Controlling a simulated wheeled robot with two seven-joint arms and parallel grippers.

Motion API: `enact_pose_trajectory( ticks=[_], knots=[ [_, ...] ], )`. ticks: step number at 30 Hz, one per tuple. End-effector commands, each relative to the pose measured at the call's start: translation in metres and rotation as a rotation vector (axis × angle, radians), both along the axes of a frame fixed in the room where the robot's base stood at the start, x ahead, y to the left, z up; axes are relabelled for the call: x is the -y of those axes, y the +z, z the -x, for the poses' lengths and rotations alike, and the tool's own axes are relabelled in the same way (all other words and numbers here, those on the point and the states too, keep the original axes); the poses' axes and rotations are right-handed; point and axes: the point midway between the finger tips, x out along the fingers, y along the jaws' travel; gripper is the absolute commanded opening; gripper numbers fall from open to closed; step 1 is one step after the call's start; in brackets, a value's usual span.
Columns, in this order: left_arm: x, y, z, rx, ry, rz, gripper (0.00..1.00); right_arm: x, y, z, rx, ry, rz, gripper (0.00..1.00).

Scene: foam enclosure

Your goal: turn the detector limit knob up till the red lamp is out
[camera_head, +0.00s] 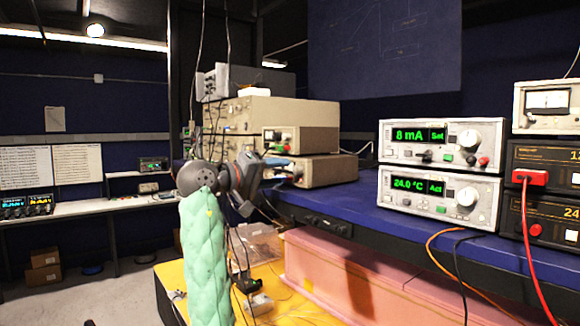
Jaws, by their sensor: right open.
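My right gripper (258,183), dark grey, is at the end of my arm in its green padded sleeve. It is open and nothing shows between its fingers. It is in front of the beige instruments, and its distance from them is hard to judge. A beige instrument (312,140) with a small green display stands behind it, with another (325,171) below. I cannot tell which control is the detector limit knob; labels are too small to read. My left gripper is not in view.
A blue bench (370,202) carries a power supply (441,142) reading 8 mA and a controller (438,197) reading 24.0 °C. Black boxes (545,215) with a red cable stand at right. Below are a pink foam block (380,275) and a yellow surface (300,305) with cables.

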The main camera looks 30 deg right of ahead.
Motion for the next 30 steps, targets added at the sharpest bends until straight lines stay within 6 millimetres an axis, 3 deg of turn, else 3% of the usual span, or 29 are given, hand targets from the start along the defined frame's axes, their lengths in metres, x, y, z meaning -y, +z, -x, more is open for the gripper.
enact_pose_trajectory(
  ticks=[1,9,22,28,30],
  knots=[
    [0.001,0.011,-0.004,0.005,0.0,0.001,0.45,0.009,0.006,0.0,-0.001,-0.003,0.002,0.45],
    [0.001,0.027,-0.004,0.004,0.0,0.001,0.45,0.037,0.003,-0.002,0.001,-0.001,0.0,0.45],
    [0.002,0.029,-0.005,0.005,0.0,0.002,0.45,0.044,0.0,-0.003,0.002,-0.001,-0.001,0.45],
    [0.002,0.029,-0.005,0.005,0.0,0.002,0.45,0.044,0.0,-0.003,0.002,0.0,0.0,0.05],
    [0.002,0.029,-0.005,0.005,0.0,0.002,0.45,0.044,0.0,-0.003,0.002,-0.001,-0.001,0.0]
  ],
)
